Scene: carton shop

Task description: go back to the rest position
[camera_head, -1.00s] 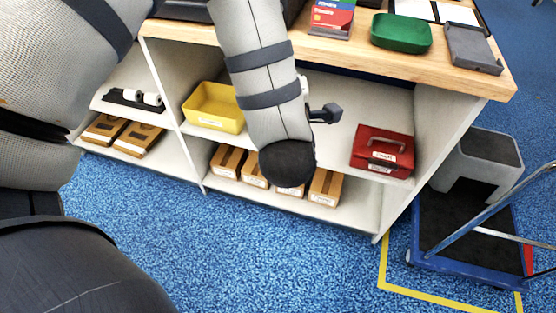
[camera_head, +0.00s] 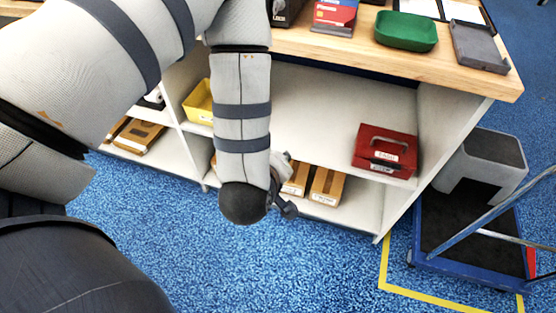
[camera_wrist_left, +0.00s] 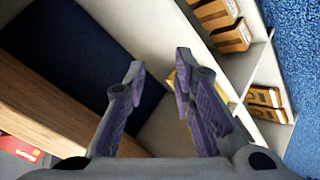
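My left arm comes in from the left of the head view and hangs bent in front of the shelf unit. My left gripper (camera_wrist_left: 160,66) shows in the left wrist view with its two fingers apart and nothing between them. In the head view it is mostly hidden behind my forearm; only a small dark part shows beside the forearm's lower end. My right arm and right gripper are not in view.
The wooden bench top (camera_head: 410,65) carries a green tray (camera_head: 405,31). Below, a red box (camera_head: 385,150), a yellow bin (camera_head: 199,101) and cartons (camera_head: 326,186) sit on shelves. A blue cart (camera_head: 465,262) and grey step stool (camera_head: 482,162) stand right. Blue floor in front is clear.

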